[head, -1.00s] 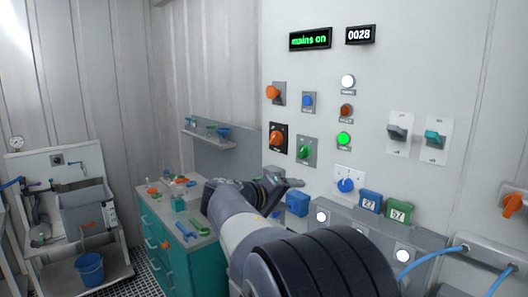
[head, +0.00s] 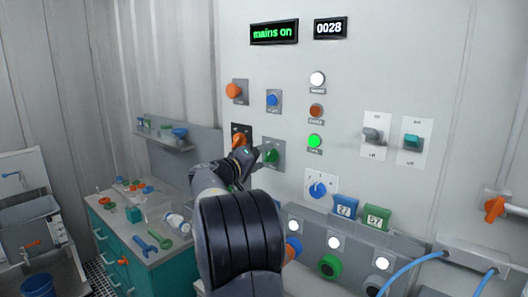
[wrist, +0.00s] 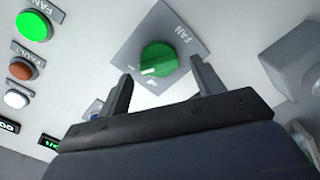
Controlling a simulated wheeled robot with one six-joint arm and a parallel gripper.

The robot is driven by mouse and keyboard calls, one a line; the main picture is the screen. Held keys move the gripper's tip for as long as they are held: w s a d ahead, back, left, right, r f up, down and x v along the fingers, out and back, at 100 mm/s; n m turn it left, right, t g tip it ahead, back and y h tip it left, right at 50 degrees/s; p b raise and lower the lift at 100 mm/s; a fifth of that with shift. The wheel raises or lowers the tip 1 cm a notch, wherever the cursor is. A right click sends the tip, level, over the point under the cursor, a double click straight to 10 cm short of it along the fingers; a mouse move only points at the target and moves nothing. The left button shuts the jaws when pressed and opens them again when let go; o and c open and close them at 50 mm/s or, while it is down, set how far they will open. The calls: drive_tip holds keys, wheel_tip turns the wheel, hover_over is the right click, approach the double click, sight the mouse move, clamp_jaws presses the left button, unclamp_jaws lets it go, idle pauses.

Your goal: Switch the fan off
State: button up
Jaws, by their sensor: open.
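The fan switch is a green rotary knob (wrist: 158,60) on a grey square plate marked FAN in the wrist view. In the head view the green knob (head: 271,157) sits on the wall panel, just right of my gripper (head: 250,158). My gripper (wrist: 161,70) is open and empty in the wrist view, its fingers on either side of the knob's near edge. I cannot tell whether either finger touches the knob. A green lamp marked FAN (wrist: 33,26) is lit; it also shows in the head view (head: 314,140).
An orange knob (head: 239,139) on a black plate sits close left of the fan knob. A grey boxy part (wrist: 290,62) stands out at the right in the wrist view. A blue selector (head: 317,190) and a blue tag (head: 345,206) are below right.

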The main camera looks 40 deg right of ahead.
drive_tip(key=shift+w+d, duration=0.1)
drive_tip(key=shift+d, duration=0.75)
drive_tip(key=shift+c, duration=0.3)
drive_tip(key=c, duration=0.9)
